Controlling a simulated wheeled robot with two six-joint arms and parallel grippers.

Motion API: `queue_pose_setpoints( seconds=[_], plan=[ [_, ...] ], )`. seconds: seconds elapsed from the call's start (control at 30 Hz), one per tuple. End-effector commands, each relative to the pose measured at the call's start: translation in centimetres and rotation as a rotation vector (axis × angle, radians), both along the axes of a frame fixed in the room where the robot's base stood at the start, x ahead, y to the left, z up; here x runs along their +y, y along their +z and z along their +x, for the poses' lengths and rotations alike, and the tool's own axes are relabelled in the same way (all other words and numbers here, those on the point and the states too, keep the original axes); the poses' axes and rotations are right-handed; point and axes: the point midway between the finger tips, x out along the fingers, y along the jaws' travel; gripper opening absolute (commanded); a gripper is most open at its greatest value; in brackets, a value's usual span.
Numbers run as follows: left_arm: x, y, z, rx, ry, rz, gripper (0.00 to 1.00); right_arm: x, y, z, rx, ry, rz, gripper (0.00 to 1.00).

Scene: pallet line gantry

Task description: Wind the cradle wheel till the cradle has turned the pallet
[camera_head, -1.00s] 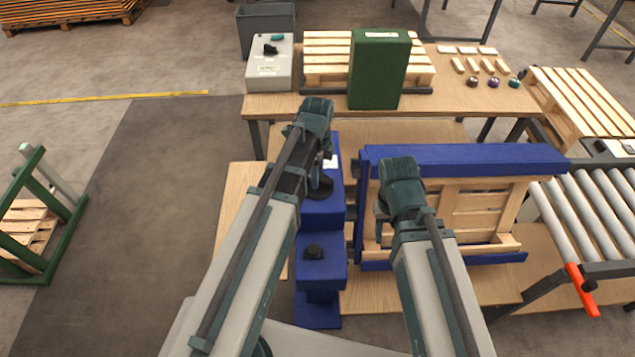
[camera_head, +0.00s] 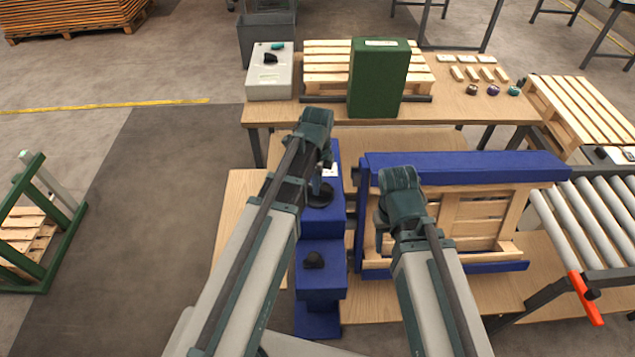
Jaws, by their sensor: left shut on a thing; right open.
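The cradle (camera_head: 462,166) is a blue frame on the wooden bench. The pallet (camera_head: 510,205) is held in it, standing steeply on edge with its slats facing me. The cradle wheel (camera_head: 320,201) is a dark disc on the blue stepped housing (camera_head: 322,225) left of the cradle. My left gripper (camera_head: 326,186) is shut at the wheel, seemingly on its handle; the fingertips are partly hidden by the arm. My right gripper (camera_head: 382,222) is open in front of the pallet's left part and covers some of it; whether it touches is unclear.
Behind are a grey control box (camera_head: 270,75), a green box (camera_head: 378,80) and another pallet (camera_head: 325,62). A roller conveyor (camera_head: 590,225) with an orange lever (camera_head: 585,298) is at right.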

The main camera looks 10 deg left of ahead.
Motion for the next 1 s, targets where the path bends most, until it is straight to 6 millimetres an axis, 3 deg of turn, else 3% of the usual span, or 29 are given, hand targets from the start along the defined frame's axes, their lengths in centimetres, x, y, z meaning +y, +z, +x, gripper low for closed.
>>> queue_pose_setpoints(
  seconds=[0.63, 1.0],
  plan=[
    [0.01, -0.01, 0.0, 0.0, 0.059, 0.0, 0.0, 0.0, -0.01, 0.0, 0.0, 0.0, 0.0, 0.5],
    [0.01, -0.01, 0.0, 0.0, 0.328, 0.0, 0.0, 0.0, -0.01, 0.0, 0.0, 0.0, 0.0, 0.5]
  ],
)
